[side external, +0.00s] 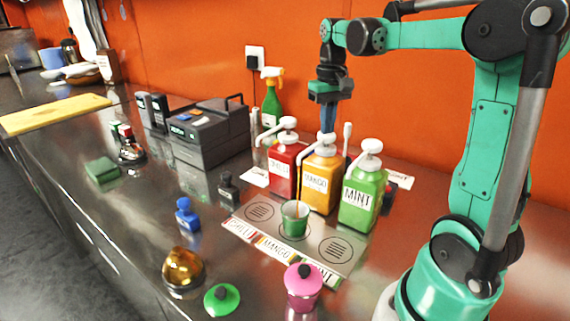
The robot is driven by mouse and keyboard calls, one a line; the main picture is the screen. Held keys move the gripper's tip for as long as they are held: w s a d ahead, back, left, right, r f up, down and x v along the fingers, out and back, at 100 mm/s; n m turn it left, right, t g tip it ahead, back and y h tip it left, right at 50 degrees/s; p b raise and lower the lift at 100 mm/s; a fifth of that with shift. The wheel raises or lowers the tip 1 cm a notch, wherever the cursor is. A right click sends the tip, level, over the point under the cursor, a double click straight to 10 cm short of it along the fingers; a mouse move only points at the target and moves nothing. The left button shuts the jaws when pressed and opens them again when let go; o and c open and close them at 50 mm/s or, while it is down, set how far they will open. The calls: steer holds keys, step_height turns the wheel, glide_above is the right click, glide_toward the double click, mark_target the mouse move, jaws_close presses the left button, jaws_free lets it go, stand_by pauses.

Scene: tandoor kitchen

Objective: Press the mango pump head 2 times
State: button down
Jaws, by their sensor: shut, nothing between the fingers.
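The mango bottle (320,183) is orange with a white label and stands between the red chilli bottle (283,171) and the green mint bottle (362,199). Its white pump head (325,140) sits on top. My gripper (328,130) points straight down with its fingers together and empty. Its tips appear right at or just behind the mango pump head; I cannot tell whether they touch it. A green cup (295,218) stands on the labelled mat (262,232) in front of the bottles.
A dark grey machine (208,132) and a green spray bottle (271,103) stand behind left. Small blue (187,214) and black (228,188) bottles, an amber jar (183,270) and a pink lidded pot (303,288) stand in front. The orange wall is close behind.

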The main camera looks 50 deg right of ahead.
steer(key=shift+f, duration=0.5)
steer(key=shift+r, duration=0.1)
stand_by(0.4)
steer(key=shift+r, duration=1.15)
steer(key=shift+f, duration=0.35)
